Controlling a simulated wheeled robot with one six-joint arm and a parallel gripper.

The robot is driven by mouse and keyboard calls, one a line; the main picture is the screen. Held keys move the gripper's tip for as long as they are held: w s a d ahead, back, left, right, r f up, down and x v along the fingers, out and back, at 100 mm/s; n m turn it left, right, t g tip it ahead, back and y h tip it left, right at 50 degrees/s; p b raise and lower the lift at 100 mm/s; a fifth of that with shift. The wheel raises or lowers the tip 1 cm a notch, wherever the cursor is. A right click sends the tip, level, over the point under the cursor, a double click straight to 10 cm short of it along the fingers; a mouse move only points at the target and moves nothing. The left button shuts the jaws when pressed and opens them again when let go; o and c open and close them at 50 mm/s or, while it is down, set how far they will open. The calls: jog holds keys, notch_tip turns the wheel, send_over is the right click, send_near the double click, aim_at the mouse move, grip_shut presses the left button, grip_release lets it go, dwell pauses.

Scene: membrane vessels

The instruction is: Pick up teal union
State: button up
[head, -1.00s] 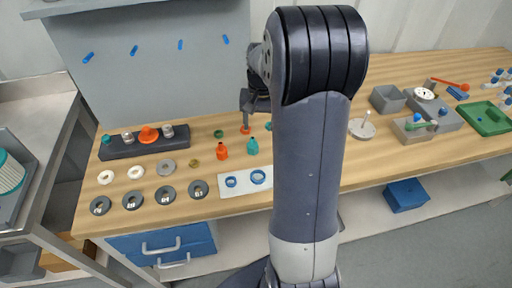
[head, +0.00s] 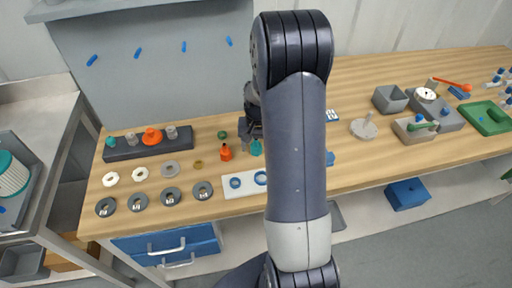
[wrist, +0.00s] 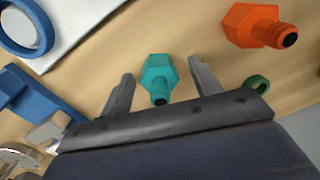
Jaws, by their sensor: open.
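The teal union (head: 256,148) stands on the wooden bench, partly hidden by my gripper (head: 252,143) in the head view. In the wrist view the teal union (wrist: 158,73) has a hexagonal body and a narrower dark-mouthed neck. My gripper (wrist: 161,70) is open there, one finger to the left of the union and one to the right. Gaps show on both sides, so neither finger appears to touch it. I cannot tell the exact height of the fingers against it.
An orange union (wrist: 255,25) stands close beside the right finger, and a green ring (wrist: 257,83) lies near it. A white plate (head: 229,191) with blue rings lies in front. A dark rack (head: 148,150) stands at the back left. Blue parts (wrist: 38,95) lie left of my gripper.

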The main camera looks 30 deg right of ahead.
jog(key=shift+c, duration=0.3)
jog(key=c, duration=1)
